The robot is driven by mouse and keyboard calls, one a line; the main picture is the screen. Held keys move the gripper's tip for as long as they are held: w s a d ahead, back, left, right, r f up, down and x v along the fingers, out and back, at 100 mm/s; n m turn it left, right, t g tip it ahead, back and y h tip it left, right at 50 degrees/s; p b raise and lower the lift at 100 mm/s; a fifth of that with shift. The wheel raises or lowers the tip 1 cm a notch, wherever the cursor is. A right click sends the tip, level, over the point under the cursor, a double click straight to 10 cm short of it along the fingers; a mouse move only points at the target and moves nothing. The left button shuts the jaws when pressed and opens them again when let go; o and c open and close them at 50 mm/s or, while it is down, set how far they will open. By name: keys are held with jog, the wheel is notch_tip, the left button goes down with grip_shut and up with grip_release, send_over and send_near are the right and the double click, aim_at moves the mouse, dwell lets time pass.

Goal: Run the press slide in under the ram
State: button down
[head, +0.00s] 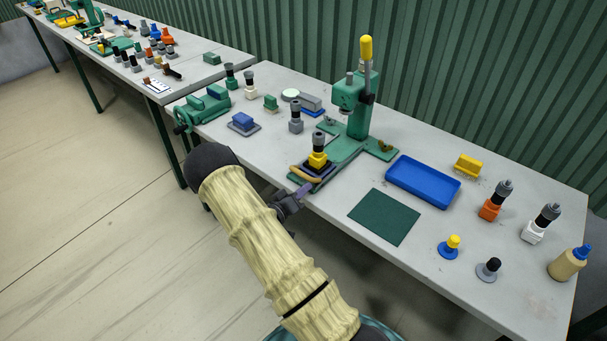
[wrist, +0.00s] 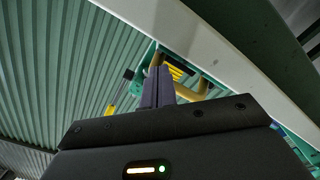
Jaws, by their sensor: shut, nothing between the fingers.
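The green arbor press (head: 362,115) stands at the back of the near bench, with a yellow-tipped lever (head: 366,50) raised upright. Its dark slide (head: 325,172) is at the front end of the press base, out in front of the ram (head: 347,95). A yellow block with a dark fitting (head: 318,150) stands on the slide. A tan handle (head: 304,174) is on the slide's front; it also shows in the wrist view (wrist: 196,92). My gripper (head: 304,189) is shut and empty at the bench's front edge, close to the handle. Whether its purple fingertips (wrist: 158,72) touch the handle, I cannot tell.
A blue tray (head: 424,182) and a green mat (head: 384,217) lie right of the press. A green vise (head: 205,105) and a blue block on a grey base (head: 243,123) are to the left. Several fittings and stamps stand around the bench.

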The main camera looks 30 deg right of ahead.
aim_at(314, 181)
jog(key=shift+b+x, duration=0.5)
jog(key=shift+x, duration=2.2)
jog(key=shift+v, duration=2.55)
jog(key=shift+a, duration=0.1)
jog(key=b+v, duration=0.2)
jog(key=v, duration=1.5)
